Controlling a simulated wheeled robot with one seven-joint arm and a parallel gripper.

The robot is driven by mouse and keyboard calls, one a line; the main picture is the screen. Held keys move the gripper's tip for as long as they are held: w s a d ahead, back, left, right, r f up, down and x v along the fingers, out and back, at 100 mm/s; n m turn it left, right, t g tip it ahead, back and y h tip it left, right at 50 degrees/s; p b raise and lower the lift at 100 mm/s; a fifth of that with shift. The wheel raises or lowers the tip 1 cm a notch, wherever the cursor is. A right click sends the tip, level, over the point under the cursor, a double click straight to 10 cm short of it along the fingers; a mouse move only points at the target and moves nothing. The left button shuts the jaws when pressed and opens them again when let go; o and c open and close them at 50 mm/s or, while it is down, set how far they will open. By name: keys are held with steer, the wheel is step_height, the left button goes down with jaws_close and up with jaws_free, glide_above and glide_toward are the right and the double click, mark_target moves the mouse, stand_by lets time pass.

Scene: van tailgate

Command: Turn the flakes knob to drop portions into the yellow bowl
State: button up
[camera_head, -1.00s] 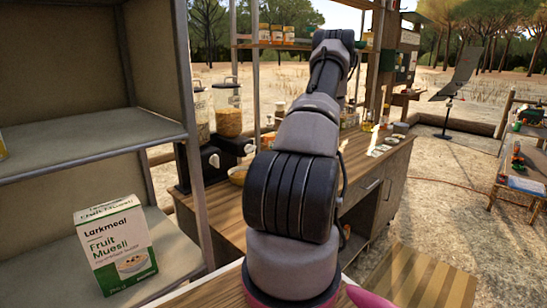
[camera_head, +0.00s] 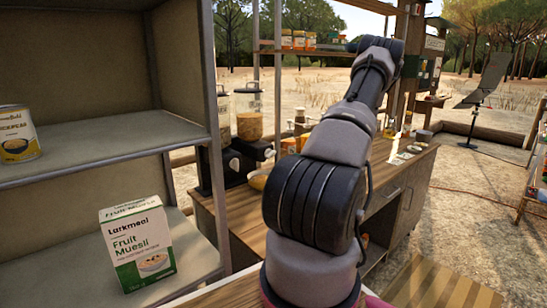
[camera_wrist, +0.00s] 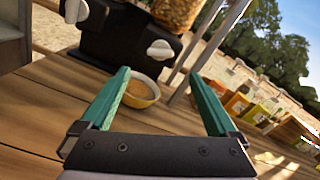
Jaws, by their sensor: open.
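A black dispenser (camera_wrist: 118,40) stands on the wooden counter, with two white knobs in the wrist view: a left knob (camera_wrist: 74,10) and a right knob (camera_wrist: 160,50). A clear container of golden-brown cereal (camera_wrist: 178,10) sits above the right knob; no label is readable. The yellow bowl (camera_wrist: 140,92), with some light-brown contents, stands below the right knob. In the head view the bowl (camera_head: 259,180) is partly hidden. My gripper (camera_wrist: 164,98) is open and empty, its green fingers apart, with the bowl and right knob beyond them. My arm hides it in the head view.
A grey shelf (camera_head: 100,148) at the left holds a Fruit Muesli box (camera_head: 138,245) and a can (camera_head: 16,135). Metal posts stand beside the dispenser. Small boxes (camera_wrist: 238,104) are to the right in the wrist view.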

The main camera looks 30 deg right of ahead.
mark_target(273, 155)
steer(key=w, duration=0.3)
steer(key=w+a, duration=0.1)
steer(key=w, duration=0.6)
steer(key=shift+w+a, duration=0.2)
steer(key=shift+w, duration=0.15)
steer(key=c, duration=1.4)
steer(key=shift+m, duration=2.2)
steer(key=o, duration=1.4)
steer(key=shift+s, duration=0.1)
